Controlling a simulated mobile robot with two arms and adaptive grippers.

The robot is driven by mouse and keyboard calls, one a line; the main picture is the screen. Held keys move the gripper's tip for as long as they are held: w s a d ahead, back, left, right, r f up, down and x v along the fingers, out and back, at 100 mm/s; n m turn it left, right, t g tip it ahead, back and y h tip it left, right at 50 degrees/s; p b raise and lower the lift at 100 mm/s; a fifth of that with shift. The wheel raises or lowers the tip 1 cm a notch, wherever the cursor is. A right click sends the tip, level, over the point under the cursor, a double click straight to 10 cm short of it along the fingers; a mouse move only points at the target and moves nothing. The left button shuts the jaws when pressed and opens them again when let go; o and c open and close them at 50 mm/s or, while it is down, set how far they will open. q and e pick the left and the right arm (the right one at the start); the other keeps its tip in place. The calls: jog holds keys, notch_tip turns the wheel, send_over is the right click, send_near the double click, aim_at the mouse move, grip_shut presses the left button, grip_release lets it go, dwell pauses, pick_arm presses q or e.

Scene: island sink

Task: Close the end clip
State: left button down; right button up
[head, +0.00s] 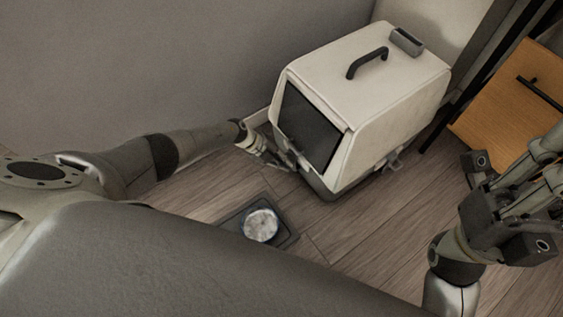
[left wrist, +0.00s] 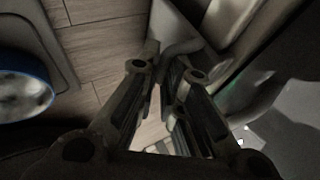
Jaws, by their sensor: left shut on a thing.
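A white box with a dark front panel (head: 312,128) and a grey base stands on the floor, a black handle on its lid. My left gripper (head: 284,164) is at the lower front end of this box. In the left wrist view, the fingers (left wrist: 165,62) are closed around a grey curved piece, which looks like the end clip (left wrist: 183,46). The fingers hide part of it, and I cannot tell its exact position against the box. Another clip (head: 393,161) shows on the box's long side. My right gripper (head: 530,160) is raised at the right, away from the box; its finger opening is unclear.
A round bowl (head: 261,225) sits on a dark tray (head: 288,239) on the wood floor; the bowl also shows in the left wrist view (left wrist: 25,88). An orange wooden cabinet (head: 515,95) stands at right. Floor right of the tray is clear.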

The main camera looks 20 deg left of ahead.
pick_arm(q)
jog(key=shift+w+d+r, duration=0.2)
jog(key=shift+w+r, duration=0.15)
jog(key=shift+w, duration=0.15)
jog(key=c, duration=1.9)
grip_release()
jog(key=shift+o, duration=0.2)
jog(key=shift+s+a+r, duration=0.1)
jog(key=shift+a+r, duration=0.1)
jog(key=shift+a, duration=0.05)
jog(key=v, duration=1.1)
jog(key=shift+s+a, duration=0.15)
jog(key=shift+s, duration=0.1)
